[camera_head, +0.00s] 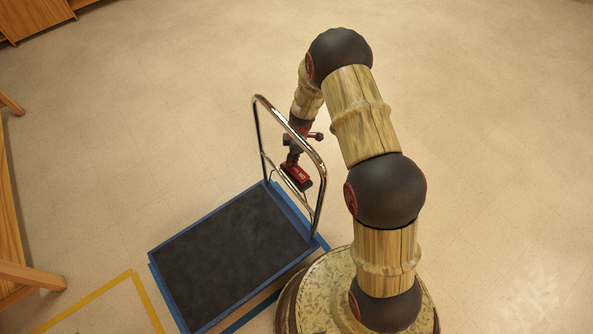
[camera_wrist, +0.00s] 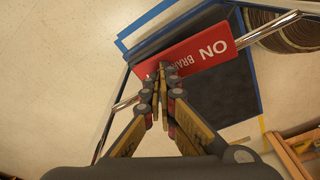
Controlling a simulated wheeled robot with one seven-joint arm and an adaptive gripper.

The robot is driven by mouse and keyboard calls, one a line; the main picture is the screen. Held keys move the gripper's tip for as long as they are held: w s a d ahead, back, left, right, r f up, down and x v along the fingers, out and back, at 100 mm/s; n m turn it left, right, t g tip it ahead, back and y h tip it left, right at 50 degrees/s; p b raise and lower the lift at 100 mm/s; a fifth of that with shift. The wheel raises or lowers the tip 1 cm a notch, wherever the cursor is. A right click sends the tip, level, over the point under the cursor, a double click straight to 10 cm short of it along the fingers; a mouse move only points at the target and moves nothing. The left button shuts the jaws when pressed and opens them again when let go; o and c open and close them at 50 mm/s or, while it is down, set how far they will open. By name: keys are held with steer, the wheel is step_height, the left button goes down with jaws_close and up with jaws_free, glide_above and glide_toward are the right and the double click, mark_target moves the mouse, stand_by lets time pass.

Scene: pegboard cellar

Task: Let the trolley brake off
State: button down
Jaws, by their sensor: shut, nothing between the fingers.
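The trolley has a dark deck (camera_head: 232,250) with a blue border and a chrome push handle (camera_head: 259,130) standing at its far end. A red brake plate (camera_head: 298,176) with white lettering sits low between the handle's uprights. In the wrist view, the red plate (camera_wrist: 205,50) spans a chrome bar and shows "BRAKE" and the letters of "ON", upside down. My gripper (camera_head: 291,163) reaches down by the handle to the plate. In the wrist view, its fingers (camera_wrist: 162,72) are shut and empty, with tips over the plate's lower edge. I cannot tell whether they touch it.
Yellow tape (camera_head: 147,300) marks the floor beside the deck's left front. Wooden furniture (camera_head: 20,270) stands at the left edge, and a wooden cabinet (camera_head: 30,15) at the top left. The tiled floor (camera_head: 480,120) on the right is clear.

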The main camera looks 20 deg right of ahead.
steer(key=shift+r, duration=0.15)
step_height(320, 180, up, 7)
steer(key=p, duration=0.3)
stand_by(0.5)
stand_by(0.4)
